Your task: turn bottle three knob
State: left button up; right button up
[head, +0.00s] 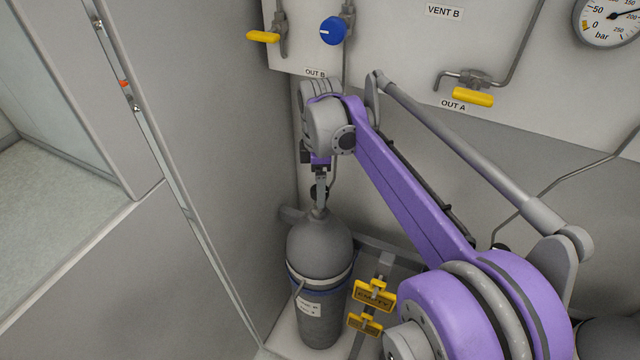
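A grey gas bottle (320,245) stands upright in the corner below the panel, with a white label and a blue-edged band around it. A small dark knob (316,193) shows at its valve on top. My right arm, purple and grey, reaches in from the lower right and its gripper (321,195) points down at the valve, at or right beside the knob. The fingers are small and partly merge with the valve, so I cannot tell whether they grip it. The bottle's number is not readable. My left gripper is out of view.
Yellow tags (374,295), one reading EMPTY, hang right of the bottle. The panel above has a blue knob (333,31), a yellow OUT B handle (263,37), a yellow OUT A handle (473,97) and a gauge (608,20). A grey wall (215,150) stands close on the left.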

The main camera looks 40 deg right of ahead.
notch_tip(320, 180, up, 11)
jog(key=shift+p, duration=0.35)
dwell(0.3)
jog(key=shift+f, duration=0.15)
